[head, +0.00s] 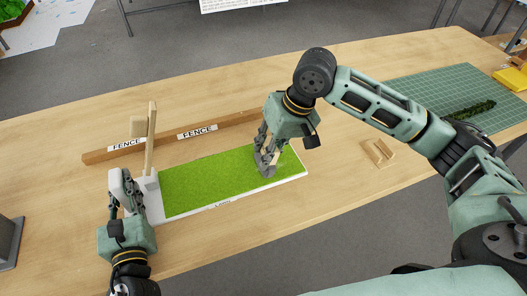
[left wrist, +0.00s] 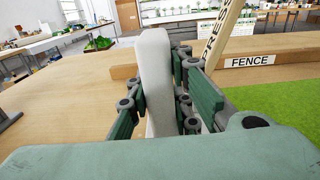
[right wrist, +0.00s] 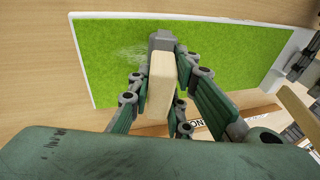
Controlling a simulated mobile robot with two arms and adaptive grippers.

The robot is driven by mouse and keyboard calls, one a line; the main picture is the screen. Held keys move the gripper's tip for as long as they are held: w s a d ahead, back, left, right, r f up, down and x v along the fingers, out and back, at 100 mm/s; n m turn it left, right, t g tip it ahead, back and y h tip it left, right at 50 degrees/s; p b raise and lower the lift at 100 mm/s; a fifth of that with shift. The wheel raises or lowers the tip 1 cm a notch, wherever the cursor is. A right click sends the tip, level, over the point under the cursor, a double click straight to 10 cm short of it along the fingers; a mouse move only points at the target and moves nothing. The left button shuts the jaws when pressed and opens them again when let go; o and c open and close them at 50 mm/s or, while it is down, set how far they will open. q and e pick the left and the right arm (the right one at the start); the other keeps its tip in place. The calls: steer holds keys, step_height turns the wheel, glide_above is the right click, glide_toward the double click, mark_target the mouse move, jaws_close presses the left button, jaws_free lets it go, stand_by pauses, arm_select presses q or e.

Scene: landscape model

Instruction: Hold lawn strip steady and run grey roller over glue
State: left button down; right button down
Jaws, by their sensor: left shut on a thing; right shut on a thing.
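The lawn strip (head: 215,183) is bright green on a white board and lies flat on the table, with a label on its front edge. My left gripper (head: 128,188) is shut on a pale upright piece (left wrist: 156,75) at the strip's left end. My right gripper (head: 266,160) is shut on the pale wooden handle (right wrist: 160,85) of the grey roller (right wrist: 162,41). The roller is over the right part of the lawn; whether it touches is hard to tell. Faint white streaks, perhaps glue (right wrist: 122,55), show beside it in the right wrist view.
A long wooden bar (head: 235,122) with FENCE labels lies behind the strip. A wooden upright (head: 151,140) stands at the strip's left end. A small wooden holder (head: 378,152) sits to the right. A green mat (head: 425,90) bears a dark hedge piece (head: 470,110).

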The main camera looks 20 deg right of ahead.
arm_select(q)
steer(key=shift+f, duration=0.35)
arm_select(e)
steer(key=shift+d+f, duration=0.15)
steer(key=shift+d, duration=3.15)
steer(key=shift+a, duration=4.05)
steer(key=shift+s+a, duration=0.1)
steer(key=shift+a, duration=1.65)
step_height(320, 180, up, 8)
